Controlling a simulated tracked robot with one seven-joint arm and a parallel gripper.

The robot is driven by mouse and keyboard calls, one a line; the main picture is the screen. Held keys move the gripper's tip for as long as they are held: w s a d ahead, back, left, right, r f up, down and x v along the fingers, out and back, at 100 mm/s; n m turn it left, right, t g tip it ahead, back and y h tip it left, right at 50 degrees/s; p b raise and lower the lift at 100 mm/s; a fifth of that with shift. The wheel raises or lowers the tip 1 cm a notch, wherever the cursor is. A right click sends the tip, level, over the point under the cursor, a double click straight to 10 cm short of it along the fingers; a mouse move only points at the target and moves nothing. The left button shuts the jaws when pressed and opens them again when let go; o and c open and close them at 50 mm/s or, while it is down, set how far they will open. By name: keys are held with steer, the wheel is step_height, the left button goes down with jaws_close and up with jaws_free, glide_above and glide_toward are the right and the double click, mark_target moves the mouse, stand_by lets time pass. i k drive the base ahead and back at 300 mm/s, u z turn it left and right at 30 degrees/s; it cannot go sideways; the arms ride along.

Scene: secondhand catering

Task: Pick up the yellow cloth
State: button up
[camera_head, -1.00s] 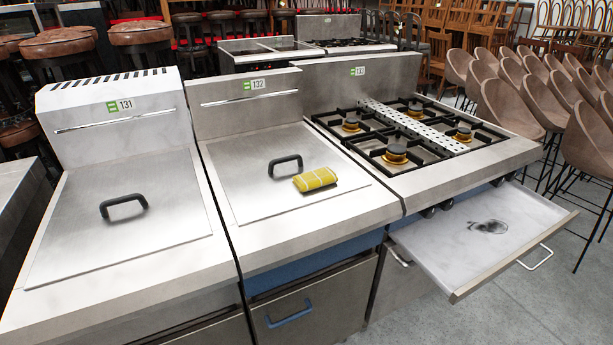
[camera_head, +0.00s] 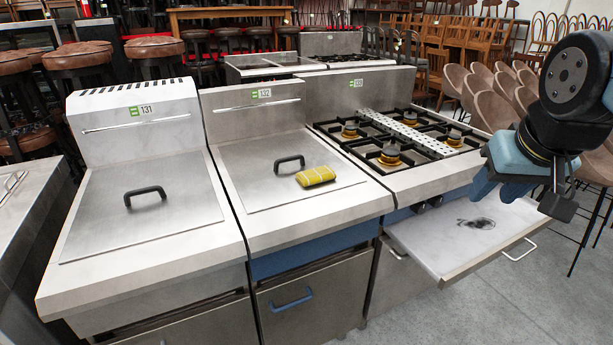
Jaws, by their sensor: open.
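The yellow cloth (camera_head: 316,176) is a folded, patterned pad. It lies flat on the steel lid (camera_head: 240,190) of the middle unit, tagged 132, just right of and in front of the lid's black handle (camera_head: 289,162). My gripper (camera_head: 560,203) is at the right of the view, at the end of my blue and black arm. It is open, and I see nothing between its dark fingers. It is well to the right of the cloth and apart from it, in front of the pulled-out drawer's right side in the picture.
A gas hob (camera_head: 445,170) with black grates and a perforated metal strip stands right of the cloth. Below it a drawer (camera_head: 460,232) is pulled out. Unit 131 (camera_head: 110,215) with a handled lid stands left. Chairs (camera_head: 470,88) crowd the right; grey floor (camera_head: 530,310) is clear in front.

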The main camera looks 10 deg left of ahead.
mark_target(317, 175)
steer(key=z, duration=0.05)
steer(key=i, duration=1)
steer(key=u, duration=0.05)
